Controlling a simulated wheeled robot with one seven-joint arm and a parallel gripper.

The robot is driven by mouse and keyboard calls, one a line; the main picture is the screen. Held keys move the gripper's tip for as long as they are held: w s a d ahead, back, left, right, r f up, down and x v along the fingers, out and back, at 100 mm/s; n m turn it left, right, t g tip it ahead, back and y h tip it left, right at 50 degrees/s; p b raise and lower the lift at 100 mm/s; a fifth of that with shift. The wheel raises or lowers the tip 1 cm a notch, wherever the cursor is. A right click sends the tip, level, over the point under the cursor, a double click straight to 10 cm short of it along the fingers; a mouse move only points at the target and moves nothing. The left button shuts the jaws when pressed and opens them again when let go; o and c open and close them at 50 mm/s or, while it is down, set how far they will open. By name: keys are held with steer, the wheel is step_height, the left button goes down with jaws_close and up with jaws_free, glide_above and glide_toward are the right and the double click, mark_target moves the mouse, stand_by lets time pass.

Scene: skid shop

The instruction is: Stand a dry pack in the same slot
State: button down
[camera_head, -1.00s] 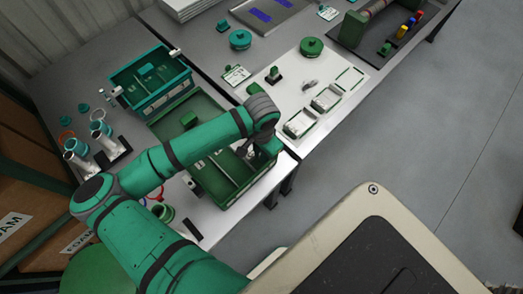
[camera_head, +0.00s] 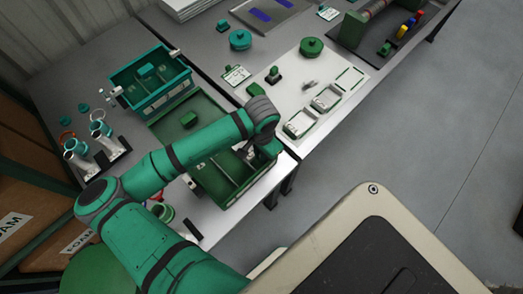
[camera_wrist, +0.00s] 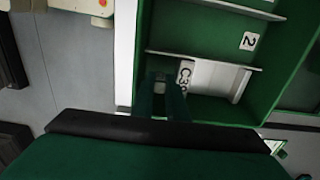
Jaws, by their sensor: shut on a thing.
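A green divided crate (camera_head: 222,204) stands at the near edge of the bench. Its dividers and a slot tag reading 2 show in the wrist view, along with the crate's wall (camera_wrist: 290,85). My gripper (camera_head: 262,152) points down over the right part of the crate. In the wrist view my gripper (camera_wrist: 163,98) has its fingers close together at a slot. A pale pack (camera_wrist: 215,78) with lettering beginning "C3" lies right at the fingertips, beside a divider. The fingers hide part of it, and I cannot tell whether it touches the slot floor.
A teal bin (camera_head: 152,82) stands behind the crate on the left. A white mat (camera_head: 297,72) with shallow trays (camera_head: 300,124) lies to the right. Open floor lies right of the bench.

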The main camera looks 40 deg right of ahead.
steer(key=shift+f, duration=1.15)
stand_by(0.9)
steer(key=c, duration=1.7)
jaws_free()
steer(key=shift+o, duration=0.2)
steer(key=shift+s, duration=0.1)
steer(key=shift+r, duration=0.1)
steer(key=shift+o, duration=0.9)
steer(key=shift+d+r, duration=0.1)
steer(key=shift+r, duration=5.35)
